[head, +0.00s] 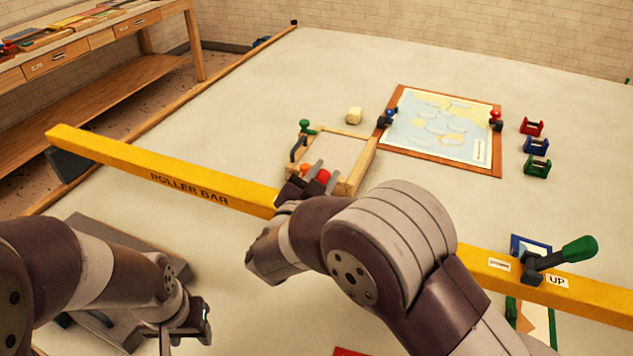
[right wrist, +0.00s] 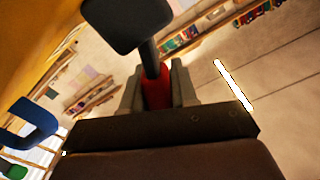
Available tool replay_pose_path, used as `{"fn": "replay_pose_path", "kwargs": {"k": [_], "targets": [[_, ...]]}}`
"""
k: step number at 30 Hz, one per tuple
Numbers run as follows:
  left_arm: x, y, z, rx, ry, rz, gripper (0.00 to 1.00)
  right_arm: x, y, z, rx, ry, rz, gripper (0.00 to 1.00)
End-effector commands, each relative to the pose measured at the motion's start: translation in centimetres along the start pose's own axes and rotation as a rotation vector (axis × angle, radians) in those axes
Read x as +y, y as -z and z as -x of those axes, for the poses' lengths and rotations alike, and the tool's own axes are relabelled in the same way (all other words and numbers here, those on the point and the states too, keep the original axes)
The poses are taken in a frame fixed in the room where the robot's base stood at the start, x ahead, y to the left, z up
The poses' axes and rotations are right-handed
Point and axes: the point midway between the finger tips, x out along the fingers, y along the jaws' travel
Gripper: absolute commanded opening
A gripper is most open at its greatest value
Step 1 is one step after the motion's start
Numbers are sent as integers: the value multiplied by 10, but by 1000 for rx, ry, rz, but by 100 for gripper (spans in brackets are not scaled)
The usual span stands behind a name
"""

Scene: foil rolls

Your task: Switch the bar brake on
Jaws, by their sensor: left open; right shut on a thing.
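The yellow roller bar (head: 190,183) crosses the head view from upper left to lower right. At its right end a lever with a green handle (head: 579,250) tilts toward the right, beside an "UP" label (head: 557,281). Which control is the bar brake, I cannot tell. My right gripper (head: 321,173) is at the wooden frame beyond the bar, shut on a red knob (head: 323,176). In the right wrist view the red knob (right wrist: 156,92) sits between the fingers, joined to a black stem. My left gripper (head: 187,333) is open and empty, low at the left.
The wooden frame (head: 359,173) also carries a green knob (head: 306,127) and an orange ball (head: 305,169). A framed map (head: 440,125) lies behind. Red, blue and green holders (head: 536,146) stand at the right. My right arm hides part of the bar.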

Motion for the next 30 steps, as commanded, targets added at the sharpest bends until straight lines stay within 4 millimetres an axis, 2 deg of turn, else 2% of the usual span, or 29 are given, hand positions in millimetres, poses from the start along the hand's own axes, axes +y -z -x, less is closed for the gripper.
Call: {"fn": "replay_pose_path", "kwargs": {"k": [1, 7, 24, 25, 26, 27, 30], "targets": [[0, -1, -7, 0, 0, 0, 46, 5, -5, 0, -3, -2, -16, 0], [0, -2, -14, 0, 0, 0, 46, 8, -4, 0, -3, -2, -83, 0], [0, -2, -16, 0, 0, 0, 46, 10, -3, 0, -5, -3, -114, 0], [0, -2, -16, 0, 0, 0, 46, 10, -3, 0, -5, -3, -114, 31], [0, -2, -16, 0, 0, 0, 46, 10, -3, 0, -5, -3, -114, 41], [0, -2, -16, 0, 0, 0, 46, 10, -3, 0, -5, -3, -114, 49], [0, -2, -16, 0, 0, 0, 46, 9, -2, 0, -3, -2, -115, 49]]}}
